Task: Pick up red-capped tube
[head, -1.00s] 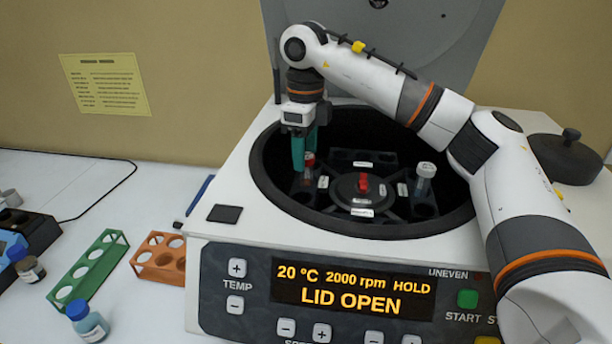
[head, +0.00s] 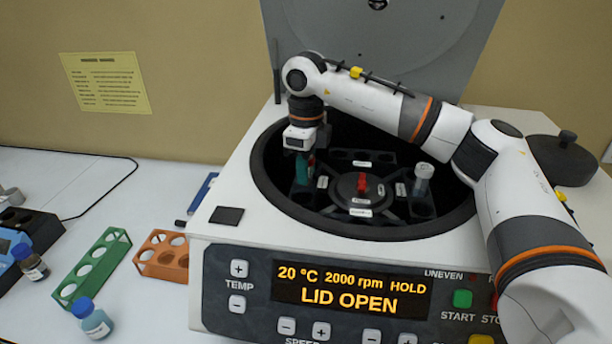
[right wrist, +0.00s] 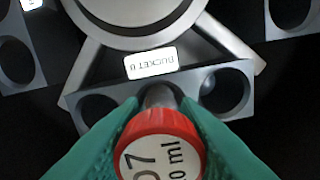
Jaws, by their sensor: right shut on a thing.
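The red-capped tube (right wrist: 160,148) stands in a bucket (right wrist: 118,88) of the centrifuge rotor, in the right wrist view. Its cap shows "57" and "ml". My right gripper (right wrist: 162,140) has its green fingers on both sides of the red cap and is shut on it. In the head view my right gripper (head: 303,170) reaches down into the left side of the centrifuge bowl, and its fingers largely hide the tube. How deep the tube sits in its hole cannot be told. My left gripper is not in view.
The open centrifuge (head: 225,240) shows "LID OPEN", with its lid (head: 400,50) raised behind my right arm. A white-capped tube (head: 423,180) stands in the rotor's right bucket. A green rack (head: 90,268), an orange rack (head: 160,258) and a blue-capped bottle (head: 95,322) stand at left.

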